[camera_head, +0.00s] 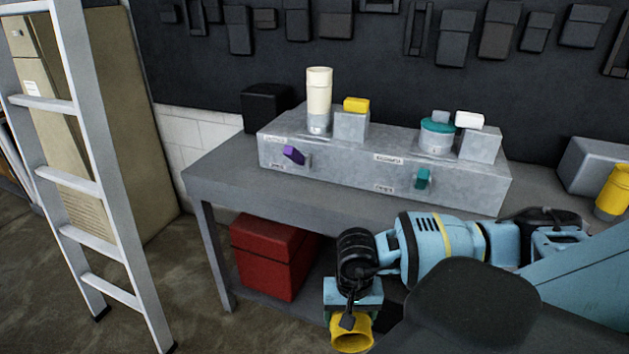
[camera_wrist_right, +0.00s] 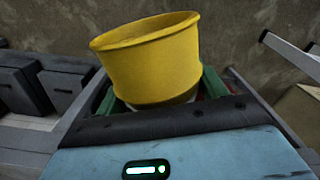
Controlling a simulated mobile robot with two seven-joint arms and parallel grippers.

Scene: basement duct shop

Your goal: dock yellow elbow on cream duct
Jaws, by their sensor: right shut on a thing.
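My right gripper (camera_head: 343,312) is low in front of the bench and shut on the yellow elbow (camera_head: 352,334). In the right wrist view the elbow (camera_wrist_right: 150,62) stands up between the green finger pads, its wide rim tilted; its lower part is hidden by the gripper. The cream duct (camera_head: 319,92) stands upright in a grey collar at the left of the long grey metal box (camera_head: 345,160) on the bench. Its top is clear, and the elbow is well below it and apart from it. My left gripper is not in view.
A yellow block (camera_head: 356,104) on a small grey box sits close right of the duct. A teal-topped cylinder (camera_head: 437,134) and white block (camera_head: 469,120) stand farther right. Purple (camera_head: 294,154) and teal (camera_head: 423,178) handles stick out in front. A ladder (camera_head: 95,190) stands left.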

